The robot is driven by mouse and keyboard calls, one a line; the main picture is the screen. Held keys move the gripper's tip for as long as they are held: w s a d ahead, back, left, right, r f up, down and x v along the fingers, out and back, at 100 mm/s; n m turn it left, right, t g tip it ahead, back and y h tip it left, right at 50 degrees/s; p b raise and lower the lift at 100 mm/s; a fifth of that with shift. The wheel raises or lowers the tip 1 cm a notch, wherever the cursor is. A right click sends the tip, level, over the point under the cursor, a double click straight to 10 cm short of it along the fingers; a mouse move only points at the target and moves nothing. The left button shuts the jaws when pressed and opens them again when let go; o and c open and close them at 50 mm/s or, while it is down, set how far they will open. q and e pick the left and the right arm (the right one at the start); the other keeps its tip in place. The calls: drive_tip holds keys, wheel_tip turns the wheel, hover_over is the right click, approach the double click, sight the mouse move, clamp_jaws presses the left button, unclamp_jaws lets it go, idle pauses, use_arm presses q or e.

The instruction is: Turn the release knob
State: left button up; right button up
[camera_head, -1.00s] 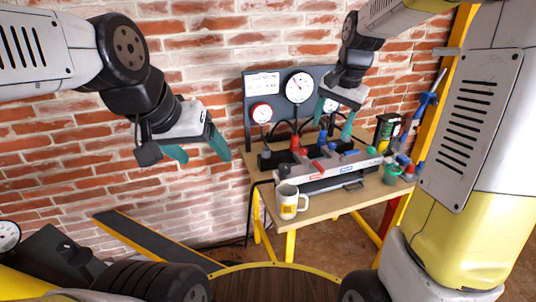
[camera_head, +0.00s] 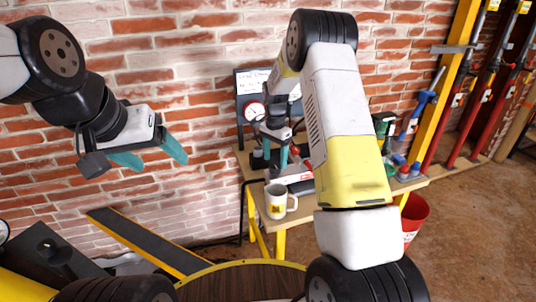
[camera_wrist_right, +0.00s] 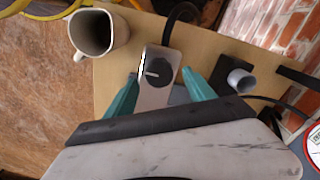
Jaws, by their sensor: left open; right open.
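A round black knob (camera_wrist_right: 158,73) with a pale line on its face sits on a grey metal block (camera_wrist_right: 151,97) in the right wrist view. I take it for the release knob; I cannot make it out in the head view. My right gripper (camera_wrist_right: 162,90) is open, with its two teal fingers on either side of the knob. I cannot tell whether they touch it. The right gripper (camera_head: 276,155) also shows in the head view, pointing down over the bench's left part. My left gripper (camera_head: 163,164) is open and empty in front of the brick wall, away from the bench.
A white mug (camera_head: 278,201) stands at the bench's front left, close to the knob block in the right wrist view (camera_wrist_right: 97,34). A small grey cylinder (camera_wrist_right: 240,80) on a black base stands on the other side. My right arm hides much of the bench (camera_head: 247,173). A red bucket (camera_head: 415,215) stands to the right.

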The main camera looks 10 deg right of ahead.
drive_tip(key=shift+f, duration=1.2)
drive_tip(key=c, duration=1.4)
drive_tip(key=shift+o, duration=0.2)
